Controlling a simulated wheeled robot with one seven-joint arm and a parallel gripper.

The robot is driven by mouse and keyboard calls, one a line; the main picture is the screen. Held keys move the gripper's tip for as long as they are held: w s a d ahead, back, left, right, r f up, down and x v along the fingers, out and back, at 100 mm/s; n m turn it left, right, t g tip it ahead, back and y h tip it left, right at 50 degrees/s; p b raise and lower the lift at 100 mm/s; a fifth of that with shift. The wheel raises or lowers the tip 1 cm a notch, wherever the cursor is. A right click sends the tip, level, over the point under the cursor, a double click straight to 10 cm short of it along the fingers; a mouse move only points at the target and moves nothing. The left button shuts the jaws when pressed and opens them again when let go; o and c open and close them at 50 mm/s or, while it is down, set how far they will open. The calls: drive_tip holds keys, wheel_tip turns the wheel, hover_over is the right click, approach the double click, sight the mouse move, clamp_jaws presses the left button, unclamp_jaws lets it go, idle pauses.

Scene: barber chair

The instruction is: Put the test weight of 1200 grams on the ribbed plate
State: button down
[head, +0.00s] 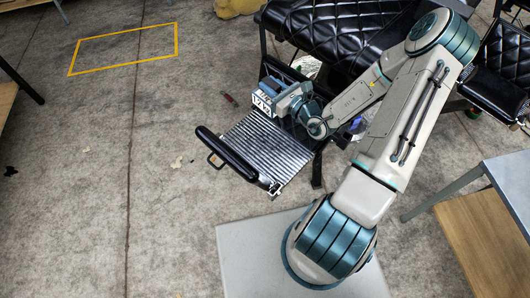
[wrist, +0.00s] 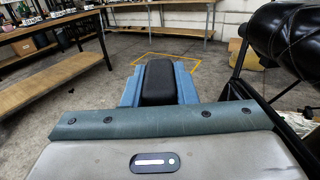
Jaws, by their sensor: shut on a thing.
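The test weight (head: 263,101) is a pale block with a dark "1.2 kg" style label, at the far end of the ribbed plate in the head view. My gripper (head: 270,88) is shut on it from above right. In the wrist view a black rounded part (wrist: 158,80) sits between the two blue fingers of my gripper (wrist: 158,92). The ribbed plate (head: 262,152) is the chair's grey metal footrest, and its ribbed top looks bare. I cannot tell whether the weight touches the plate or hangs above it. The weight's underside is hidden.
A black padded bar (head: 226,153) runs along the plate's left edge. The black quilted barber chair (head: 340,25) stands behind. A table (head: 505,190) is at the right. A yellow floor outline (head: 125,48) lies at upper left. The floor left of the plate is mostly clear.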

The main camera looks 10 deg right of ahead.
drive_tip(key=shift+y, duration=0.3)
drive_tip(key=f+b, duration=0.3)
drive_tip(key=b, duration=0.1)
drive_tip(key=w+f+b, duration=0.1)
drive_tip(key=f+b, duration=0.2)
drive_tip(key=b, duration=0.2)
drive_tip(key=f+b, duration=0.4)
drive_tip(key=shift+w+f+b, duration=0.1)
drive_tip(key=shift+w+b, duration=0.2)
drive_tip(key=shift+b, duration=0.1)
wheel_tip(320, 180, down, 11)
drive_tip(key=w+a+b, duration=0.1)
drive_tip(key=b, duration=2.3)
drive_tip(key=shift+w+n+g+y, duration=0.3)
drive_tip(key=shift+n, duration=0.1)
drive_tip(key=shift+a, duration=0.1)
drive_tip(key=shift+f, duration=0.15)
drive_tip(key=shift+f+b, duration=2.55)
drive_tip(key=shift+f, duration=2.25)
